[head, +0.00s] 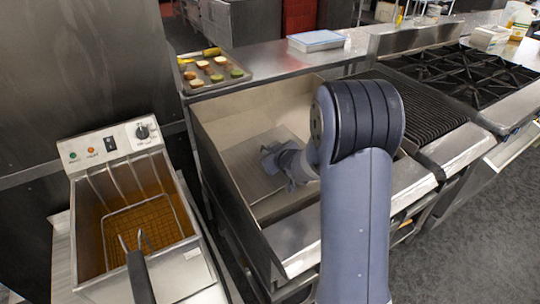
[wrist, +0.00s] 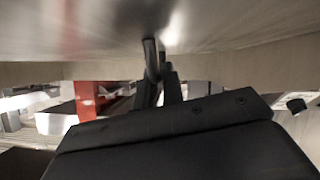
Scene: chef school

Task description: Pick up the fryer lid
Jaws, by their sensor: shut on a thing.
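The fryer lid looks like a flat, shiny steel panel (head: 246,166) in the head view, in the open steel basin at the middle. In the wrist view a broad, blurred metal surface (wrist: 80,30), which appears to be the lid, fills the top of the picture. My gripper (head: 272,155) is in front of the panel in the head view. In the wrist view its dark fingers (wrist: 158,65) are close together and reach up to the metal, shut on the lid. The exact grip point is blurred, and I cannot tell whether the lid is clear of the basin.
The steel basin (head: 222,113) has raised walls around my gripper. A fryer (head: 88,205) with a wire basket (head: 145,225) stands at left. A food tray (head: 215,75) and a blue-white container (head: 316,40) sit behind. A grill (head: 425,105) and burners (head: 465,72) are at right.

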